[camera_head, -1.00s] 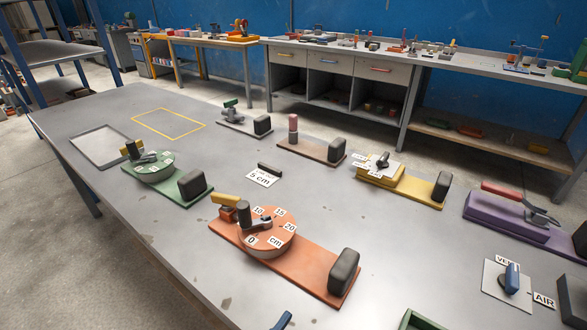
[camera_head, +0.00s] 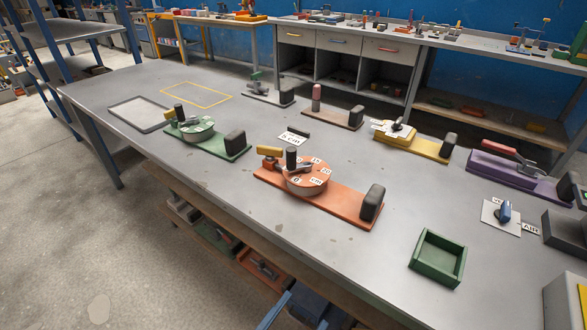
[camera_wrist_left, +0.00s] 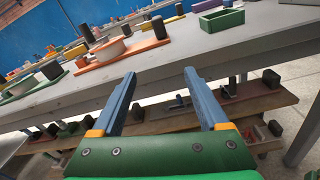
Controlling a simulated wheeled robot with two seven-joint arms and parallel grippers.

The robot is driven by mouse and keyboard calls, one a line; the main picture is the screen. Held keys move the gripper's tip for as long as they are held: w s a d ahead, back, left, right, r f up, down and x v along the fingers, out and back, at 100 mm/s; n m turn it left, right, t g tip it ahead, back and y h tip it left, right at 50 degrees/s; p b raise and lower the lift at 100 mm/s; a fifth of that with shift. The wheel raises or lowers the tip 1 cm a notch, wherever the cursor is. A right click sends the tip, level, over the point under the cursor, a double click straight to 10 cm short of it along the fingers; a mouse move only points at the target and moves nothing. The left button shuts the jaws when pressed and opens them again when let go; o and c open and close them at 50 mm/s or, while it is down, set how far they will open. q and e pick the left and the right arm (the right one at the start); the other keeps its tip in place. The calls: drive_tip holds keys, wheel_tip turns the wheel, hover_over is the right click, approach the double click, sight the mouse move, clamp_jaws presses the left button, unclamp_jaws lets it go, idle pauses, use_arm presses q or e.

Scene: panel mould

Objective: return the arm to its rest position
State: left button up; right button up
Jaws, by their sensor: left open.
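My left gripper (camera_wrist_left: 160,80) shows in the left wrist view with its two blue fingers wide apart and nothing between them. Its fingers point toward the front edge of the grey bench (camera_wrist_left: 155,75), in front of the lower shelf. In the head view, blue finger parts of the left gripper (camera_head: 280,308) show at the bottom edge, in front of the bench and clear of the fixtures. The rest of the left arm is out of the picture. My right gripper is in neither view.
The bench carries an orange dial fixture (camera_head: 330,202), a green dial fixture (camera_head: 225,142), a yellow fixture (camera_head: 425,147), a purple fixture (camera_head: 510,178) and a green tray (camera_head: 437,258). A lower shelf (camera_head: 205,210) with items runs beneath. Open floor (camera_head: 90,240) lies at left.

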use_arm(q)
drive_tip(key=a+f+m+g+y+p, duration=0.2)
drive_tip(key=a+f+m+g+p, duration=0.1)
drive_tip(key=f+m, duration=0.6)
drive_tip(key=a+f+m+g+y+p, duration=0.2)
drive_tip(key=a+f+m+p, duration=0.15)
drive_tip(key=f+m, duration=0.5)
drive_tip(key=s+a+f+m+g+y+p, duration=0.1)
drive_tip(key=s+a+f+m+g+y, duration=0.2)
drive_tip(key=s+a+f+m, duration=0.3)
drive_tip(key=s+a+f+m+g+y+p, duration=0.2)
drive_tip(key=s+a+f+m+g, duration=0.3)
drive_tip(key=s, duration=0.7)
wheel_tip(320, 180, down, 3)
drive_tip(key=shift+s+a+r+m+g+y, duration=0.1)
drive_tip(key=shift+s+a+m+g+y, duration=0.25)
drive_tip(key=shift+a, duration=0.4)
